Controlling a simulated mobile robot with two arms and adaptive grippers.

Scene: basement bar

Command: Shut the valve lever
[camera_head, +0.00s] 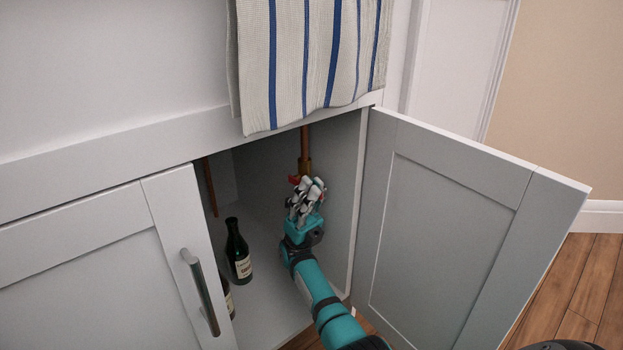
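The red valve lever (294,179) shows at the back of the open cupboard, on a brass fitting (304,166) under a vertical copper pipe (305,140). My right gripper (308,186) is inside the cupboard, right in front of the fitting, and covers part of the lever. Its fingers look close around or against the lever; I cannot tell whether they touch or grip it. My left gripper is not in view.
The right cupboard door (445,240) stands open, and the left door (110,270) with a metal handle (201,291) is closed. A dark green bottle (238,252) stands left of my arm, with another partly hidden. A striped towel (310,60) hangs above the opening.

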